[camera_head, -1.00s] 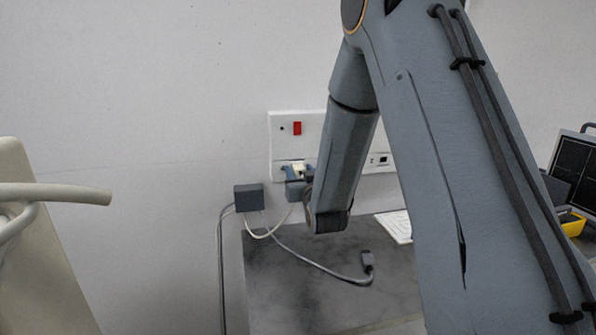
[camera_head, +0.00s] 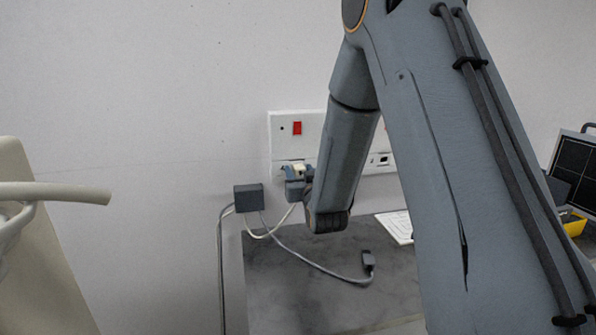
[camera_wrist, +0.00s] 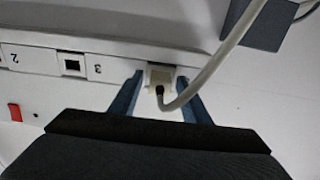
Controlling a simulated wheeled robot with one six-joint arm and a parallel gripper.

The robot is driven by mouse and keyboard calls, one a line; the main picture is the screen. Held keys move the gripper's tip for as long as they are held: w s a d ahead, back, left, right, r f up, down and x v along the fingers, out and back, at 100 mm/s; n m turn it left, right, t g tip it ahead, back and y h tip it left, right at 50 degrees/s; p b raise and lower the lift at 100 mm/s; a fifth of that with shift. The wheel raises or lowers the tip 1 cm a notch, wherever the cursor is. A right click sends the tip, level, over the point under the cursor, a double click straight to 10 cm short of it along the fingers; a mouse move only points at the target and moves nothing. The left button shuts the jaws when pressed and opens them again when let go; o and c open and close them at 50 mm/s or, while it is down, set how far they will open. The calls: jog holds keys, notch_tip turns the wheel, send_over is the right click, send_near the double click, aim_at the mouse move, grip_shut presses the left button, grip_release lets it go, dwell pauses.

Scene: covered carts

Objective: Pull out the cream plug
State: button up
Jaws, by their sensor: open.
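The cream plug (camera_wrist: 160,78) sits at the wall panel (camera_wrist: 105,68), between the two blue-grey fingers of my gripper (camera_wrist: 158,98) in the wrist view. A pale cable leaves the plug and runs up to the right. The fingers stand on either side of the plug, with a gap showing at least on the right; whether either finger touches it I cannot tell. In the head view, my gripper (camera_head: 291,173) is at the panel's lower left, and the plug (camera_head: 299,168) shows as a small cream patch there, partly hidden by the gripper.
A dark grey box (camera_head: 248,198) with cables is on the wall to the left of my gripper. A grey table (camera_head: 330,280) below holds a loose cable end (camera_head: 368,262) and a white keyboard-like item (camera_head: 397,227). A monitor (camera_head: 577,172) stands at right.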

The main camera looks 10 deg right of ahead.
grip_shut()
dwell(0.3)
jog(key=shift+s, duration=0.1)
jog(key=shift+s, duration=2.9)
